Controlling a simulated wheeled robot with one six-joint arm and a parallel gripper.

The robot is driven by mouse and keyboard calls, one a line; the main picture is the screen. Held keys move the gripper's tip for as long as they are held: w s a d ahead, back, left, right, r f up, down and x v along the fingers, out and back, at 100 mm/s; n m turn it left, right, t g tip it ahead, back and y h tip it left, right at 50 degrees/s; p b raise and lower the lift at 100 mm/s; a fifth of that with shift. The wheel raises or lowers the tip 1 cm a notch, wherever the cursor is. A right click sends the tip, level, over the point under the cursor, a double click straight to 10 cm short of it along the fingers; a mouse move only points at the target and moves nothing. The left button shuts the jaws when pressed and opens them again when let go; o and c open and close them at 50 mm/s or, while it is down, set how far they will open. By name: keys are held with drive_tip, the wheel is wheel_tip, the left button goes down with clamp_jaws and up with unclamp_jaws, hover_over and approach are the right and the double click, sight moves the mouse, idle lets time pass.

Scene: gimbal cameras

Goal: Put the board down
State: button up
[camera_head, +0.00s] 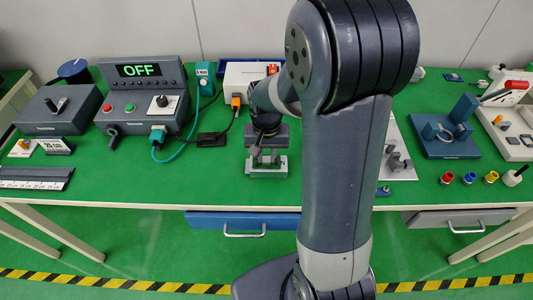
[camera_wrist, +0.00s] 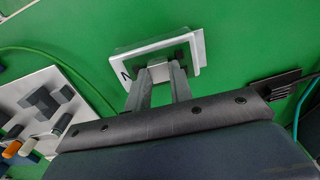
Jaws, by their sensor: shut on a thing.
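The board is a small light-grey plate with a dark mark near one end and a raised grey block in its middle. In the wrist view the board (camera_wrist: 124,64) lies beyond my gripper (camera_wrist: 158,74), whose two fingers are closed on the block. In the head view the board (camera_head: 262,173) shows under my gripper (camera_head: 266,158), over the green table top (camera_head: 225,184) near its front edge. It looks roughly level. I cannot tell whether its underside touches the table. My fingers hide part of the block.
A control box (camera_head: 143,90) reading OFF stands to the left, with a teal cable. A black flat piece (camera_head: 211,139) lies close left of the board. A white panel (camera_head: 397,150) with grey parts lies right, partly behind my arm.

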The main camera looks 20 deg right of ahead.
sight(267, 159)
drive_tip(key=shift+f, duration=0.1)
drive_tip(key=shift+f, duration=0.15)
drive_tip(key=o, duration=0.8)
wheel_tip(267, 159, up, 12)
drive_tip(key=shift+r+p, duration=0.25)
drive_tip(key=shift+p, duration=0.2)
